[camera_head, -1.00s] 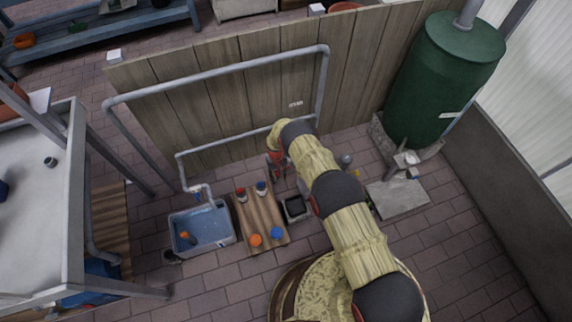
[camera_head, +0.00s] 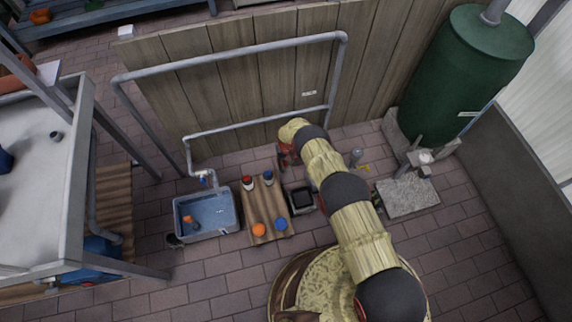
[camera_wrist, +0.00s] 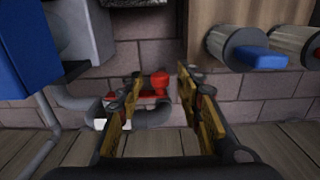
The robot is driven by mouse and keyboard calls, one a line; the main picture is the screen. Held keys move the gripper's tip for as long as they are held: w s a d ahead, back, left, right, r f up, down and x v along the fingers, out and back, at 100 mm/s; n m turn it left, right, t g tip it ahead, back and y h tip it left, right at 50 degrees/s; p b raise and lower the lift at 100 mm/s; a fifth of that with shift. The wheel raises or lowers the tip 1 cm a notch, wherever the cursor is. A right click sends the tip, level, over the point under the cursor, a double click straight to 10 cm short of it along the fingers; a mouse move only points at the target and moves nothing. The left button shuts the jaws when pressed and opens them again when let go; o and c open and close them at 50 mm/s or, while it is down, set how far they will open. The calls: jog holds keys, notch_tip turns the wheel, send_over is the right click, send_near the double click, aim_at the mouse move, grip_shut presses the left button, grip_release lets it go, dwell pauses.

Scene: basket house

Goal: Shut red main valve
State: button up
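The red valve (camera_wrist: 158,84) shows in the wrist view near the middle, close to a curved grey pipe (camera_wrist: 155,117). Its red parts run low behind the left finger and up to a rounded top. My gripper (camera_wrist: 159,76) is open, with its two brass-coloured fingers on either side of the view and the valve seen in the gap between them. I cannot tell whether either finger touches it. In the head view, my gripper (camera_head: 286,155) is partly hidden by my arm, low in front of the wooden fence (camera_head: 230,95). The valve cannot be made out clearly there.
A water tub (camera_head: 207,222), a wooden board (camera_head: 265,203) with cans and knobs, and a dark tray (camera_head: 301,199) stand left of my arm. A green tank (camera_head: 465,75) is at right. Blue-handled (camera_wrist: 255,52) and red-handled cylinders are close to the right finger.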

jog(key=shift+c, duration=0.2)
jog(key=shift+s, duration=0.1)
grip_shut()
dwell(0.6)
